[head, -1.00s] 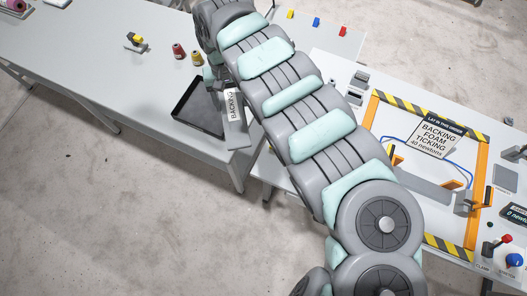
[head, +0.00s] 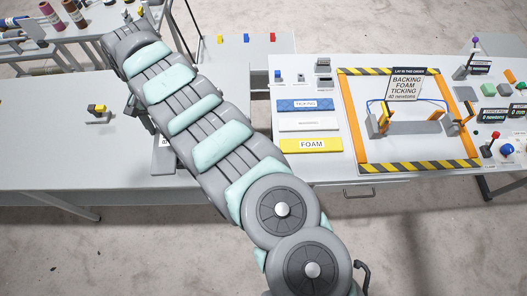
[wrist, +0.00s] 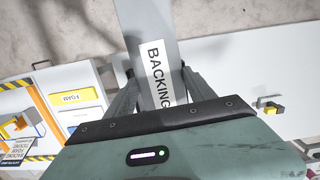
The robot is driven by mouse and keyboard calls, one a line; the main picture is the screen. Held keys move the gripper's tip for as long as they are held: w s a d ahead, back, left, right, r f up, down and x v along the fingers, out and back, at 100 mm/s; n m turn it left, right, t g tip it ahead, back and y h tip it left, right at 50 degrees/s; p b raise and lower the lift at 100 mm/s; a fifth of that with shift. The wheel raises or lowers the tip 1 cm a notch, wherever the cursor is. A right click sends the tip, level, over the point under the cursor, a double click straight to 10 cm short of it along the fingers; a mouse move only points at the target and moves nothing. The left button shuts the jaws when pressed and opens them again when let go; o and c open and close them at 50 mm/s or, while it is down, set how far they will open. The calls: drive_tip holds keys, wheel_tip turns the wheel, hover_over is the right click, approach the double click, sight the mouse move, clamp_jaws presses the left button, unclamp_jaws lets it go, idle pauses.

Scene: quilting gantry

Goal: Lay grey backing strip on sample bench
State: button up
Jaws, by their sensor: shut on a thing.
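The grey backing strip (wrist: 147,22), with a white BACKING label, is between the two fingers of my gripper (wrist: 156,75) in the wrist view. The gripper is shut on it, and the strip's far end reaches past a bench edge over the floor. In the head view only part of the strip (head: 164,165) shows beside my arm, which hides the gripper. The sample bench (head: 325,172) is on the right, with a striped frame (head: 352,110) on it. I cannot tell the strip's height above the surface.
A yellow FOAM strip (head: 311,145), a white strip (head: 308,124) and a blue TICKING strip (head: 305,105) lie left of the frame. Orange-sided clamps (head: 439,119) and a sign (head: 405,85) stand within the frame. A small yellow-topped device (head: 98,111) stands on the left bench.

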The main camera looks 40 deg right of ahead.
drive_tip(key=s+d+f+m, duration=0.1)
drive_tip(key=d+f+m, duration=0.15)
drive_tip(key=d, duration=0.55)
drive_tip(key=s+d+f+m, duration=0.1)
drive_tip(key=d+f+m, duration=0.1)
drive_tip(key=d+m, duration=0.35)
drive_tip(key=m+t+b, duration=0.2)
drive_tip(key=m+b, duration=0.8)
drive_tip(key=m, duration=0.1)
hover_over(314, 170)
wheel_tip(314, 170, down, 22)
drive_tip(key=shift+s+d+f+p, duration=0.1)
drive_tip(key=shift+f+p, duration=0.5)
drive_tip(key=shift+f, duration=4.2)
